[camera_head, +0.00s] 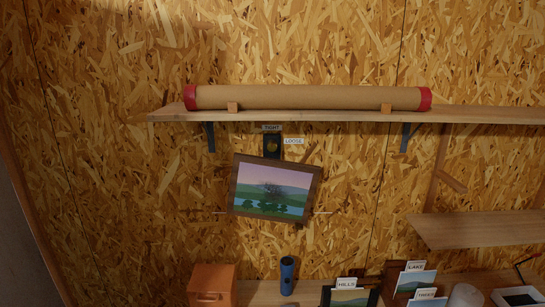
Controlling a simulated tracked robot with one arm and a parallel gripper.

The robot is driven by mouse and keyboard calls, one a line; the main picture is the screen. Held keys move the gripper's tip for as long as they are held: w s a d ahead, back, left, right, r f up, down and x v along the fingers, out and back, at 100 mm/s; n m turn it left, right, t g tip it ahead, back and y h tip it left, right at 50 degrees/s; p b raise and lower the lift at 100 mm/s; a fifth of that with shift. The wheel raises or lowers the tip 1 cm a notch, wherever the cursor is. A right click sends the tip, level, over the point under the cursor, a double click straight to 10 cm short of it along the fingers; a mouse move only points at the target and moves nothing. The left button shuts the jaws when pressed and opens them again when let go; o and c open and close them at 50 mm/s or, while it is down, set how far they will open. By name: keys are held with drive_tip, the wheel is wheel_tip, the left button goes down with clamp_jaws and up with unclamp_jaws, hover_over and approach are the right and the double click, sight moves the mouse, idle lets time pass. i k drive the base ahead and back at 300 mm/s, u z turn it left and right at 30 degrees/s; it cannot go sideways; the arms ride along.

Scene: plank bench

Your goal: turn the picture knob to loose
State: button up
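A framed landscape picture (272,190) hangs on the chipboard wall below the shelf, tilted with its right side lower. Just above it is a dark plate with a small yellowish-brown knob (272,148). A label reading TIGHT (272,128) sits above the knob, and a label reading LOOSE (293,141) is at its upper right. The knob is too small to tell which label it points to. My gripper is not in view, and nothing touches the knob or the picture.
A wooden shelf (480,115) with a long red-capped tube (310,97) juts out above the knob. A lower shelf (480,230) is at right. Below stand an orange-brown box (212,284), a blue cylinder (288,275) and small pictures labelled HILLS (347,297) and LAKE (413,280).

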sight(271, 144)
drive_tip(key=i, duration=1.25)
